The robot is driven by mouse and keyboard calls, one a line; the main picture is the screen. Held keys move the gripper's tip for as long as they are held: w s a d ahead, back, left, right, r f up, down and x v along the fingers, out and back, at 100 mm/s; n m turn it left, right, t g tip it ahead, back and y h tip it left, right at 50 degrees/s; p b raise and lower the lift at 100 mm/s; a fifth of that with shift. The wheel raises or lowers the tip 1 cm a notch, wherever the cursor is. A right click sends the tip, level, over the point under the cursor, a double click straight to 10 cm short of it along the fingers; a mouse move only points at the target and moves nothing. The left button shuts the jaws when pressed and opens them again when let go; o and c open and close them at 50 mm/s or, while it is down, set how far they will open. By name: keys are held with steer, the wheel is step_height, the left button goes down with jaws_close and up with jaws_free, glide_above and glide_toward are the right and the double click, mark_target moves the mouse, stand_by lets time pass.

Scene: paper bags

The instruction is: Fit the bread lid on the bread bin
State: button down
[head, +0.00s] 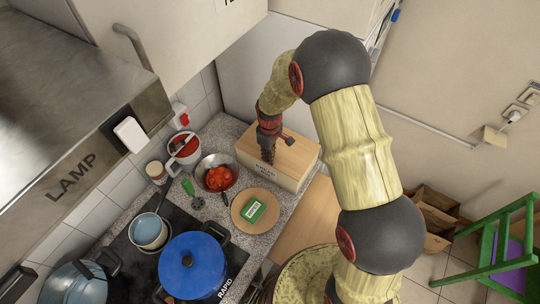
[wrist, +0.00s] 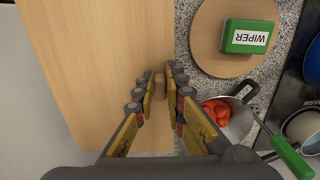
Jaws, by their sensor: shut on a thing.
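The bread bin (head: 285,178) is a cream box with dark lettering, at the back of the counter in the head view. The flat wooden bread lid (head: 298,152) lies over its top; I cannot tell whether it is fully seated. The lid fills much of the left of the wrist view (wrist: 85,70). My gripper (head: 267,157) points down at the lid. In the wrist view its fingers (wrist: 159,92) are shut on the lid's small wooden knob (wrist: 159,82). The bin's walls are hidden under the lid there.
A round wooden board (head: 247,225) with a green wiper box (head: 253,212) sits close in front of the bin. A pan of red food (head: 217,176) stands to the left. A blue pot (head: 192,265) is on the hob. A green chair (head: 500,245) stands right.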

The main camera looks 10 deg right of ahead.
steer(key=c, duration=1.8)
jaws_free()
steer(key=o, duration=0.3)
steer(key=shift+o, duration=1)
steer(key=shift+r+p, duration=1.8)
steer(key=shift+r, duration=1.7)
